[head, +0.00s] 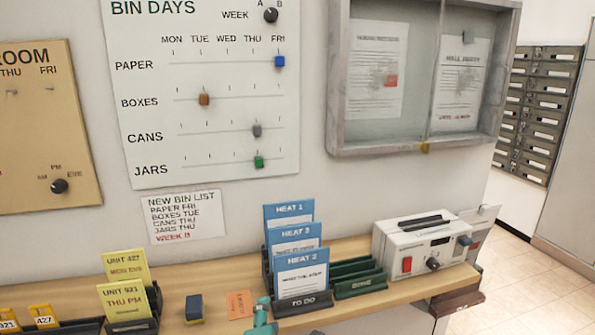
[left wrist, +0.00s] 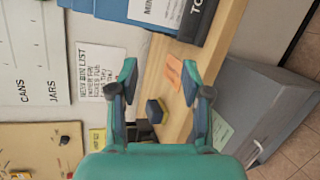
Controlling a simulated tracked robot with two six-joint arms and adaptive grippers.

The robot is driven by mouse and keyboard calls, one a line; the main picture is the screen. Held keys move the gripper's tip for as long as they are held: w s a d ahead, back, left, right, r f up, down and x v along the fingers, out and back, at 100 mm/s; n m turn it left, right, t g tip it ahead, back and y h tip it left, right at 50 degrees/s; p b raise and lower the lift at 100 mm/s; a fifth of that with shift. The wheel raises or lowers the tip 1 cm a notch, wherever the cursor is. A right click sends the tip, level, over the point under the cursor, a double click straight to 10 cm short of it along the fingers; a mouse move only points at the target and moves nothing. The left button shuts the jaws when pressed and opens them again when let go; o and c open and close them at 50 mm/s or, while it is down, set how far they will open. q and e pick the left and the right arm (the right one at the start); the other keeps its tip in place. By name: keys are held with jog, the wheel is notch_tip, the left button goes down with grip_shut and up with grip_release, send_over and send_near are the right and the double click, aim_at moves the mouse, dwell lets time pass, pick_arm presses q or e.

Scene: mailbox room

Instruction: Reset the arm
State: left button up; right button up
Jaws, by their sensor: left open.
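My left gripper (head: 262,318) shows as a teal tip at the bottom edge of the head view, in front of the shelf and left of the TO DO rack. In the left wrist view its two teal fingers (left wrist: 160,82) are spread apart with nothing held between them. Past the fingers lie a dark blue and yellow block (left wrist: 156,111) and an orange slip (left wrist: 174,72) on the wooden shelf. The rest of the left arm is out of the head view. My right gripper shows in neither view.
The BIN DAYS board (head: 205,90) hangs on the wall above a note (head: 184,217). On the shelf (head: 350,250) stand yellow unit cards (head: 127,300), blue HEAT cards (head: 301,273), a green DONE rack (head: 360,283) and a white device (head: 420,245). A glazed notice case (head: 340,90) hangs above.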

pick_arm(q)
notch_tip(320, 180, down, 14)
jog(key=s+a+m+g+h+p, duration=0.1)
jog(key=s+a+m+g, duration=0.2)
jog(key=m, duration=0.4)
jog(key=s+a+f+m+g+h+p, duration=0.2)
jog(key=s+f+m+g, duration=0.9)
jog(key=s+f, duration=0.8)
jog(key=s+a+m+h, duration=0.1)
jog(key=s, duration=0.2)
jog(key=shift+s+a+f, duration=0.15)
jog(key=shift+s+a, duration=0.05)
jog(key=shift+s, duration=0.05)
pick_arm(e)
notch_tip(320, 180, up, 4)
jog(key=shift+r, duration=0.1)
pick_arm(q)
jog(key=shift+w, duration=0.1)
jog(key=shift+p, duration=0.3)
jog(key=shift+c, duration=0.6)
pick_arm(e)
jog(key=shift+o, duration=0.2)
